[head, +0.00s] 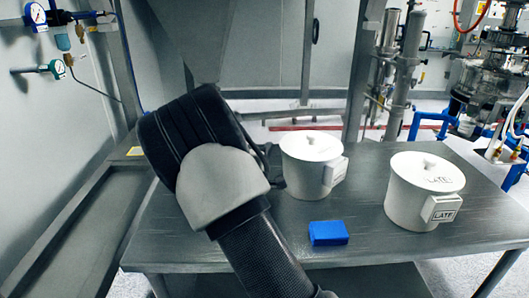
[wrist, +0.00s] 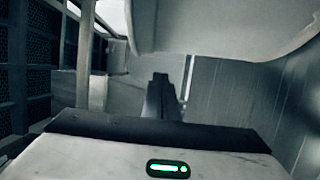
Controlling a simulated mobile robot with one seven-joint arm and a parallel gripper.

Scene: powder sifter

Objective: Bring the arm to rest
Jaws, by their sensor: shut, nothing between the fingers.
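My arm (head: 225,190) reaches up over the left part of the metal table in the head view, and its dark upper end hides part of the table and the wall behind. My gripper (wrist: 161,77) shows in the wrist view as dark fingers closed together, with nothing held. It points toward grey panels and touches nothing that I can see. I cannot make out the fingers in the head view.
The metal table (head: 185,240) carries two white lidded pots, one in the middle (head: 305,178) and one at the right (head: 408,205). A blue block (head: 328,233) lies in front of them. Gauges (head: 37,14) are on the left wall. Pipework (head: 402,65) stands behind.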

